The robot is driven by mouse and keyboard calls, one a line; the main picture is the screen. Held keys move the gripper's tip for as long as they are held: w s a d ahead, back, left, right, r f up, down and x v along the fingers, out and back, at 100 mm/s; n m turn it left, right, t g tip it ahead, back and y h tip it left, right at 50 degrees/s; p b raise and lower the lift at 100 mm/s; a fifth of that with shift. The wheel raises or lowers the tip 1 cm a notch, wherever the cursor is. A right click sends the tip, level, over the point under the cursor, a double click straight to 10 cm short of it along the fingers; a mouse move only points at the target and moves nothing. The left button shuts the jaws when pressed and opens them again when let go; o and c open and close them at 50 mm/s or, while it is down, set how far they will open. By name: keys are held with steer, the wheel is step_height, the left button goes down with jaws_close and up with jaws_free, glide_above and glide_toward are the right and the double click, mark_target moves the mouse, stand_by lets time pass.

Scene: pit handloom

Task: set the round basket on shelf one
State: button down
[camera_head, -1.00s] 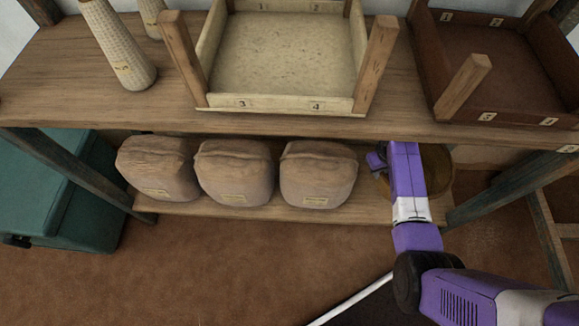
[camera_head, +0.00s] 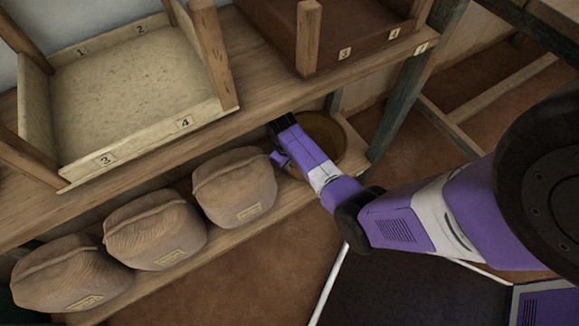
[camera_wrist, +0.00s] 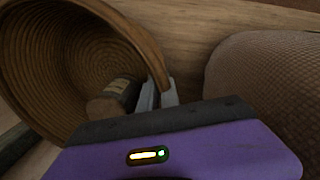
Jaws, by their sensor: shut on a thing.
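The round basket (camera_head: 338,150) is brown and coiled. It sits at the right end of the lower shelf (camera_head: 222,262), partly hidden behind my arm in the head view. In the wrist view the basket (camera_wrist: 60,65) fills the left side with its opening showing. My gripper (camera_wrist: 158,95) is shut on the basket's rim, with one finger on each side of the wall. A small brown cylinder with a pale label (camera_wrist: 113,97) shows inside the basket. In the head view my gripper (camera_head: 280,142) reaches in under the upper board. I cannot tell which board is shelf one.
The upper board (camera_head: 262,95) overhangs the basket and carries a cream tray (camera_head: 130,95) and a dark brown tray (camera_head: 350,25). A dark post (camera_head: 410,90) stands to the right.

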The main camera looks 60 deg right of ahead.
steer(key=shift+f, duration=0.8)
steer(key=c, duration=1.6)
jaws_free()
steer(key=r+p, duration=0.1)
steer(key=r, duration=0.3)
steer(key=a+r+p, duration=0.1)
steer(key=r+p, duration=0.1)
steer(key=r, duration=0.2)
steer(key=r+p, duration=0.1)
steer(key=r, duration=0.3)
steer(key=shift+w+a+p, duration=0.15)
steer(key=shift+a+p, duration=0.1)
steer(key=shift+p, duration=0.15)
